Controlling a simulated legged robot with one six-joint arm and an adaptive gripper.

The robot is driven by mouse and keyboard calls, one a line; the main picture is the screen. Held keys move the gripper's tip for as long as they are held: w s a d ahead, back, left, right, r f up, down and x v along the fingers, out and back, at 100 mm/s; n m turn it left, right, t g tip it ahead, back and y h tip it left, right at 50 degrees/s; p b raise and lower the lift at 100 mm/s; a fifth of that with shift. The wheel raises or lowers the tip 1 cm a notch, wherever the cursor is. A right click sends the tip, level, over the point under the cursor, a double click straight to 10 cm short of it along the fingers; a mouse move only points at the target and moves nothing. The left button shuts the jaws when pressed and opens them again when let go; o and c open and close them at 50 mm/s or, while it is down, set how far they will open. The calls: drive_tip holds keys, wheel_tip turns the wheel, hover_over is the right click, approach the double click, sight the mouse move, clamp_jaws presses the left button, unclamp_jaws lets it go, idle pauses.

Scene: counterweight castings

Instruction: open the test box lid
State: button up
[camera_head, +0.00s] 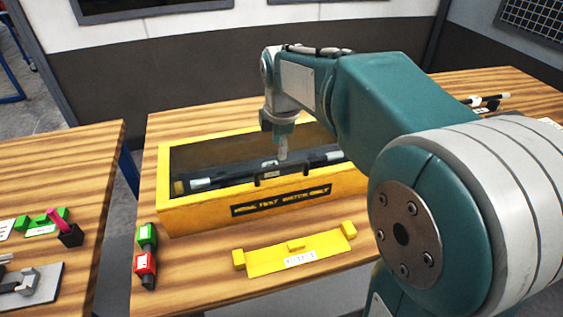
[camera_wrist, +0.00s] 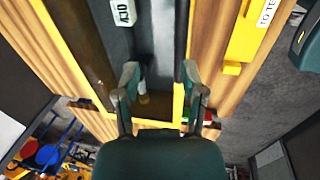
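The test box (camera_head: 190,212) is a long yellow case on the wooden table, with a black label on its front. Its top looks covered by a dark see-through lid (camera_head: 215,153), apparently closed, with a black handle (camera_head: 281,172) near the front edge. Dark and pale bar-like parts show beneath. In the head view my gripper (camera_head: 282,150) points down over the box, just behind the handle; contact cannot be told. In the wrist view the fingers of my gripper (camera_wrist: 158,82) are spread apart with nothing clearly between them. The yellow box rim (camera_wrist: 181,60) passes near one finger.
A yellow bracket (camera_head: 295,253) with a white tag lies in front of the box. Green (camera_head: 147,236) and red (camera_head: 145,266) pieces stand at the table's left edge. A second table (camera_head: 60,170) is left across a gap. My arm hides the right part of the box.

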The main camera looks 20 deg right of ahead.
sight(281, 165)
drive_tip(key=shift+s+f, duration=0.25)
drive_tip(key=shift+f, duration=0.45)
drive_tip(key=shift+s+f, duration=0.2)
drive_tip(key=shift+f, duration=0.45)
drive_tip(key=shift+s+f, duration=0.25)
drive_tip(key=shift+f, duration=0.45)
